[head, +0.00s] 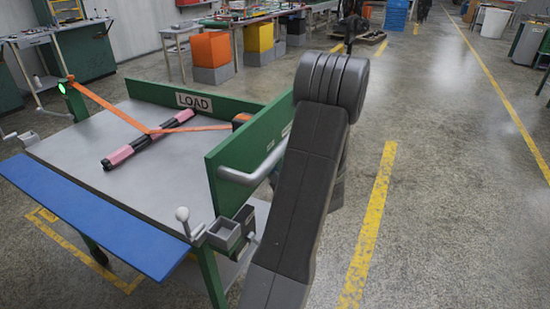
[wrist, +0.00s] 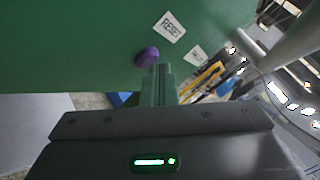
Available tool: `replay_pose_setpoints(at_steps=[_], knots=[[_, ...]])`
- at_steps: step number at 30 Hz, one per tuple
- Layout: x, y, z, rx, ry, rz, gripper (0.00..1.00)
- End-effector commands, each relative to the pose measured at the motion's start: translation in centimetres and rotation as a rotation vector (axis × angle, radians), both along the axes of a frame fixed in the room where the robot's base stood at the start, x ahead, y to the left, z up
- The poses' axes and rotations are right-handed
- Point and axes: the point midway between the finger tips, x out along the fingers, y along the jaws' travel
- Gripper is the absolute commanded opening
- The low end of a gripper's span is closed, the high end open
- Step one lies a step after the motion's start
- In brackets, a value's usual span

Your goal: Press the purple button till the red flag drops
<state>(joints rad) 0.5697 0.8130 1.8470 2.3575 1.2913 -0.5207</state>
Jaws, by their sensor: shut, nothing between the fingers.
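The purple button (wrist: 147,56) is a round knob on a green panel (wrist: 70,45), beside a white RESET label (wrist: 169,27) in the wrist view. My gripper (wrist: 158,68) is shut and empty. Its fingertips show just right of and below the button, very close in the picture; I cannot tell whether they touch it. In the head view the button and my gripper are hidden. I see no red flag in either view.
A cart with a grey top (head: 70,140), green side boards and a LOAD label (head: 194,102) stands at left. A pink and black roll (head: 150,138) lies on it under an orange strap (head: 105,103). A grey handle (head: 255,172) juts from the near board.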

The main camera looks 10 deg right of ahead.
Motion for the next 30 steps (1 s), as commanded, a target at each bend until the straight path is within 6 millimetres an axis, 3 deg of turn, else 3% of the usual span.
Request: replay_pose_setpoints(at_steps=[18, 30], knots=[[0.0, 0.0, 0.0, 0.000, -0.001, 0.001, 0.00], [-1.0, -1.5, 0.0, 0.000, -0.001, -0.001, 0.00]])
